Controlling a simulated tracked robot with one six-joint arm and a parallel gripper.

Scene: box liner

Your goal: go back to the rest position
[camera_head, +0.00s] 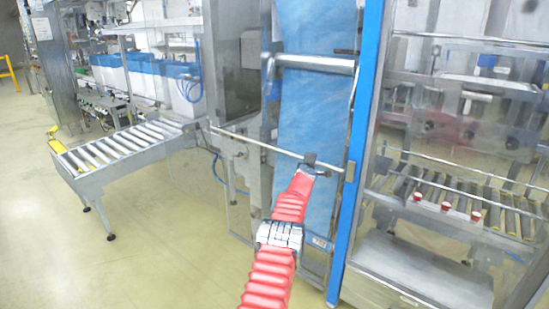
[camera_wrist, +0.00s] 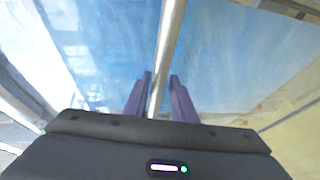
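My gripper (camera_head: 312,160) is at the end of my red arm, in the middle of the head view. It is in front of the blue film sheet (camera_head: 308,110), at a thin horizontal metal rod (camera_head: 255,142). In the wrist view, the two purple fingers of my gripper (camera_wrist: 160,78) stand apart. A metal bar (camera_wrist: 170,40) runs between them, with the blue film (camera_wrist: 220,50) behind. I cannot tell whether the fingers touch the bar.
A blue upright post (camera_head: 361,120) stands just right of the gripper. A larger roller (camera_head: 315,63) crosses the film above. A roller conveyor (camera_head: 120,148) stands to the left, and a glazed machine (camera_head: 435,130) to the right. The floor (camera_head: 150,255) at the front left is clear.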

